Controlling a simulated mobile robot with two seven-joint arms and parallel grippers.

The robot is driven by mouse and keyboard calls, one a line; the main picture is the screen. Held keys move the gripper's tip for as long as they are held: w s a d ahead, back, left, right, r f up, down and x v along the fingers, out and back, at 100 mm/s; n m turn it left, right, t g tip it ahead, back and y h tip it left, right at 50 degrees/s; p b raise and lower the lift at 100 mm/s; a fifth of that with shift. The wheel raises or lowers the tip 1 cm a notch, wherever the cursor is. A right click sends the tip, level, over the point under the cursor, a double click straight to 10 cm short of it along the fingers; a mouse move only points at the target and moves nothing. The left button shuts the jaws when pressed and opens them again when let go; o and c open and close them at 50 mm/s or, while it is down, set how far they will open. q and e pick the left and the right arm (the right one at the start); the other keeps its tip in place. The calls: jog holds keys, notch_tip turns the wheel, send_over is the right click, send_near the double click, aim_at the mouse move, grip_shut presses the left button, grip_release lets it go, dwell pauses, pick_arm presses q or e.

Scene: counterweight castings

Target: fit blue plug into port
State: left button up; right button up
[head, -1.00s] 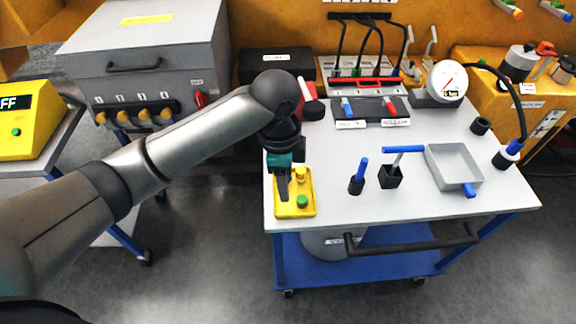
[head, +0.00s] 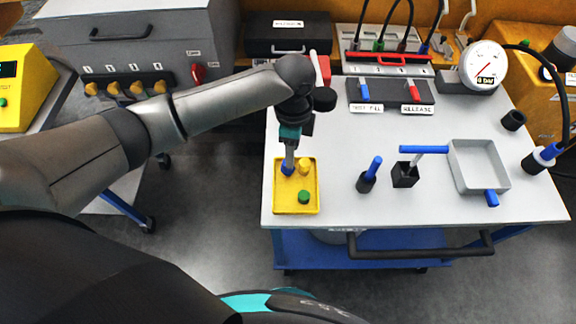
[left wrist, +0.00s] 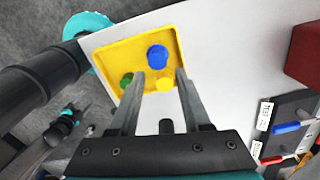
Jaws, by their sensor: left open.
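The blue plug (head: 287,169) stands in a yellow tray (head: 296,209) at the table's near left corner. Left wrist view: the blue plug (left wrist: 157,56), a yellow plug (left wrist: 165,84) and a green plug (left wrist: 127,80) are in the tray (left wrist: 110,51). My left gripper (head: 289,161) points down over the blue plug. Its fingers (left wrist: 158,74) are apart, with the plug showing between and beyond their tips; contact is not visible. A dark and teal part of my right arm, seemingly its gripper (left wrist: 72,121), shows small at the wrist view's lower left. I cannot tell which fitting is the port.
A grey cabinet (head: 140,40) with numbered yellow fittings (head: 135,88) stands left. On the table are a black panel (head: 390,93), a gauge (head: 485,65), a blue-handled tool (head: 370,172), a black cup (head: 405,174) and a grey tray (head: 478,165).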

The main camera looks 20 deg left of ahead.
pick_arm(q)
jog(key=shift+s+a+f+b, duration=0.1)
jog(key=shift+a+f+b, duration=0.15)
jog(key=shift+f, duration=1.2)
jog(key=shift+s+a+f+b, duration=0.1)
jog(key=shift+a+f, duration=0.1)
jog(key=shift+f, duration=1.25)
grip_shut()
